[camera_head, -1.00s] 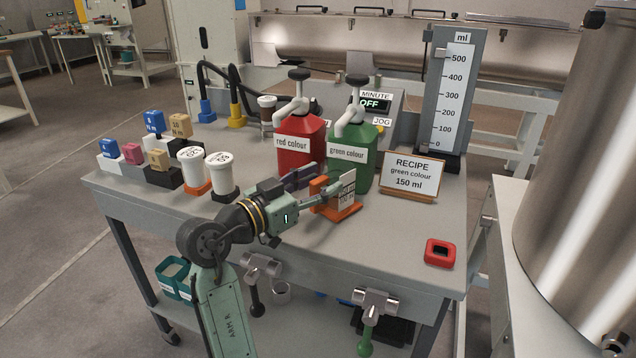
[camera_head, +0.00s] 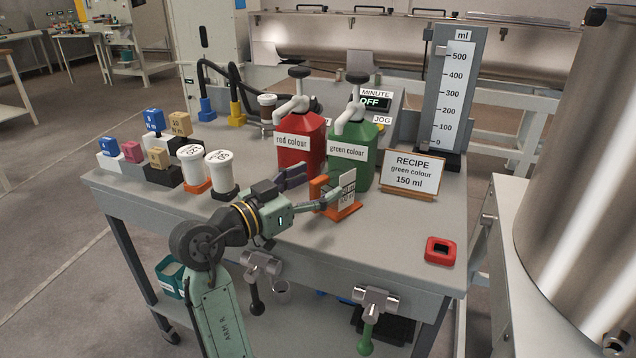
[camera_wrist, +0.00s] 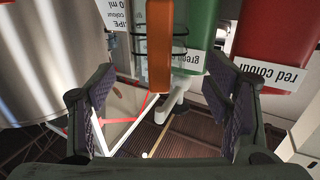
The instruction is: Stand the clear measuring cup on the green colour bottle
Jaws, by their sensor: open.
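The clear measuring cup (camera_wrist: 180,42) shows in the wrist view as faint walls with dark rings, beside an orange upright. In the head view, a pale marked panel (camera_head: 347,188) stands in the orange holder (camera_head: 346,210) at the cup's place; the clear walls are hard to make out. The green colour bottle (camera_head: 349,160) stands upright behind it, with a pump spout on top. My gripper (camera_head: 316,183) is open and empty, its fingers spread at the holder's left. In the wrist view, the cup is ahead of the gap between the fingers (camera_wrist: 164,110).
The red colour bottle (camera_head: 298,150) stands left of the green one. A recipe card (camera_head: 412,173) reading 150 ml stands at the right. A red square ring (camera_head: 440,251) lies near the front right corner.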

